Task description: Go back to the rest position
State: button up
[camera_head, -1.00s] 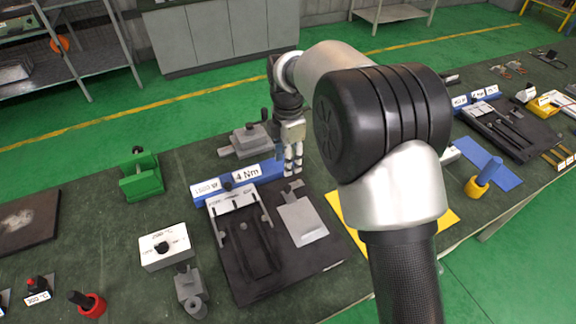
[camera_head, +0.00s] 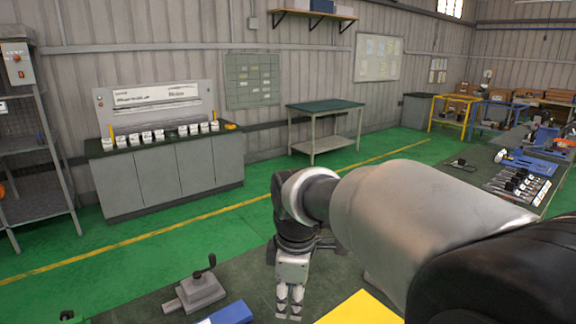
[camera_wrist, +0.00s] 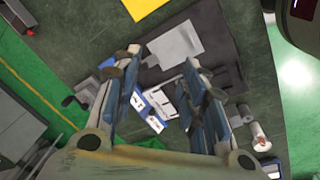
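My gripper (camera_head: 288,308) hangs pointing down over the dark green worktop (camera_head: 150,308), low in the centre of the head view. In the wrist view its two fingers stand apart with nothing held between them, so my gripper (camera_wrist: 162,60) is open. Below the fingers lie a black board (camera_wrist: 222,48), a grey plate (camera_wrist: 176,45) and a blue block with white labels (camera_wrist: 150,112). A gap of unclear height separates the fingers from them. My arm covers the right part of the head view.
A grey vise (camera_head: 196,290) stands left of my gripper. A yellow sheet (camera_head: 360,308) lies to its right and also shows in the wrist view (camera_wrist: 146,8). Grey cabinets (camera_head: 175,180) and a green-topped table (camera_head: 325,108) stand farther back, beyond open green floor (camera_head: 150,237).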

jog(key=s+d+m+t, duration=0.1)
jog(key=s+d+m, duration=0.3)
jog(key=s, duration=0.3)
jog(key=s+d+r+m+t, duration=0.1)
jog(key=s+d+m, duration=0.4)
jog(key=s+m, duration=0.2)
jog(key=s+d+m+t, duration=0.1)
jog(key=s+d+m, duration=0.3)
jog(key=s, duration=0.4)
jog(key=shift+s+d+r+m, duration=0.2)
jog(key=shift+d+m, duration=0.1)
jog(key=shift+m, duration=0.4)
